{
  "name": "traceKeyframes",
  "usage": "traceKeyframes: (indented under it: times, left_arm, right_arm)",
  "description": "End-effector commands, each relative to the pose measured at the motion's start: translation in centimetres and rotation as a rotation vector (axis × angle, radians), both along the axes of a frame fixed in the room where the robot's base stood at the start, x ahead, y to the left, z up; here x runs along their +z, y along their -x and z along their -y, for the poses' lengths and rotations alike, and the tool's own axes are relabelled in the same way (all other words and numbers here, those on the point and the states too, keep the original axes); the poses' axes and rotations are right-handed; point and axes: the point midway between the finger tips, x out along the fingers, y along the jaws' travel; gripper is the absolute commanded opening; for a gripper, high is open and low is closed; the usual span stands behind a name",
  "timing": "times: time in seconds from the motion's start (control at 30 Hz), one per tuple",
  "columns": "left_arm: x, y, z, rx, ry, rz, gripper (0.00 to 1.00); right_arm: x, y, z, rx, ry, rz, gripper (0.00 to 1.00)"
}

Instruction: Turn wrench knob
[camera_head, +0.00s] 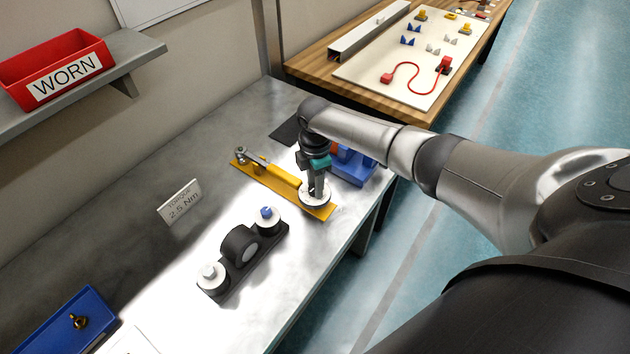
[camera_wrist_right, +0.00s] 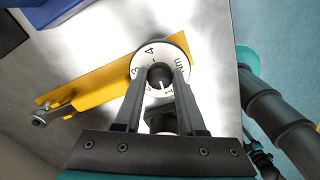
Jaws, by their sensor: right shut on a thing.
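The torque wrench's knob is a dark cylinder (camera_wrist_right: 160,76) at the centre of a white numbered dial (camera_head: 315,194). The dial sits at the right end of a yellow plate (camera_head: 325,211), with a yellow-handled wrench (camera_head: 282,176) along it. My right gripper (camera_head: 317,190) points down over the dial. In the right wrist view, its two fingers are shut on the knob, one on each side. The dial (camera_wrist_right: 150,52) shows the marks 3 and 4 above the knob; its lower part is partly hidden by the fingers. My left gripper is not in view.
A black fixture with round parts (camera_head: 242,246) lies in front, and a "TORQUE 2.5 Nm" sign (camera_head: 180,201) is at the left. A red WORN bin (camera_head: 55,65) sits on a shelf. The front bench edge is close on the right.

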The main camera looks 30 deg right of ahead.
Motion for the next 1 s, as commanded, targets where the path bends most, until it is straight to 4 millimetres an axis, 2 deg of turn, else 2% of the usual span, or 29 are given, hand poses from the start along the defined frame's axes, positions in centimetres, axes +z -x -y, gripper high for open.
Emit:
traceKeyframes:
  times: [0.4,1.0]
  left_arm:
    - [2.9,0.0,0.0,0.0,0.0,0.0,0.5]
    - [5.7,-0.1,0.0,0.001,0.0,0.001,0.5]
  right_arm:
    - [0.3,0.1,-0.1,-0.36,-0.002,-0.001,0.0]
    - [0.2,0.1,-0.2,-0.93,-0.001,-0.001,0.0]
